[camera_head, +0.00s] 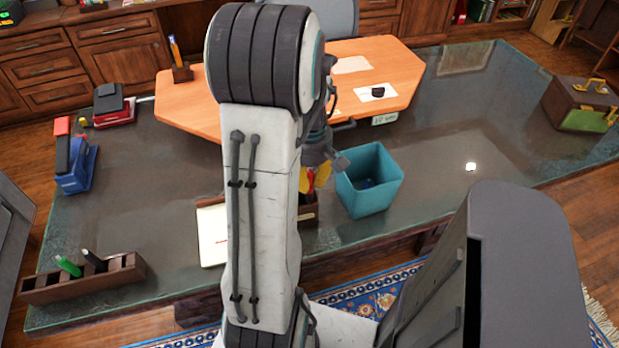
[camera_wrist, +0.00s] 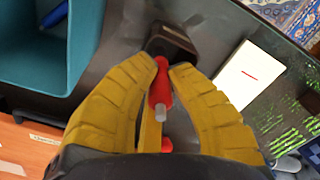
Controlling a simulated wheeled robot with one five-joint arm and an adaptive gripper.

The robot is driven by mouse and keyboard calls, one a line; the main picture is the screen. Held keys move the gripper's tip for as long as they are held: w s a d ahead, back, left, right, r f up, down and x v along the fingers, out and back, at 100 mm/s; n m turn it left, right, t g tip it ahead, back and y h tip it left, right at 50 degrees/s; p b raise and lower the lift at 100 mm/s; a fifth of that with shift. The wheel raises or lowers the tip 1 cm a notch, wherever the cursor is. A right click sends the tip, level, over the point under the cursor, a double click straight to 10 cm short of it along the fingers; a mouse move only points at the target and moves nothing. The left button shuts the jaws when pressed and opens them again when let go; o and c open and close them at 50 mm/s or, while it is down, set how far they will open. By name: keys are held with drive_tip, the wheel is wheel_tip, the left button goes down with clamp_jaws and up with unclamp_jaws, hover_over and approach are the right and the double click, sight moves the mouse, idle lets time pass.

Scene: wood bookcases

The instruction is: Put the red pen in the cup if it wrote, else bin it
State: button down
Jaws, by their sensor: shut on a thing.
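My gripper (camera_wrist: 163,70) has its yellow fingers shut on the red pen (camera_wrist: 160,85). In the head view the gripper (camera_head: 318,178) and the red pen (camera_head: 310,181) show just right of my arm, left of the teal bin (camera_head: 369,183). The pen's far end is over or in a dark brown holder (camera_wrist: 172,40), possibly the cup; I cannot tell if it is inside. This holder (camera_head: 308,213) is partly hidden by my arm. The bin (camera_wrist: 84,60) holds something blue. A white paper (camera_wrist: 248,76) bears a short red line.
The paper (camera_head: 211,240) lies left of my arm on the dark desk (camera_head: 480,120). A wooden rack (camera_head: 85,280) with a green and a black pen stands front left. A blue and red device (camera_head: 76,165) and a green-brown box (camera_head: 582,103) stand at the sides.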

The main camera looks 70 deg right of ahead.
drive_tip(key=shift+f, duration=0.4)
drive_tip(key=c, duration=1.2)
unclamp_jaws()
drive_tip(key=shift+c, duration=0.2)
wheel_tip(320, 180, up, 12)
drive_tip(key=shift+d, duration=0.1)
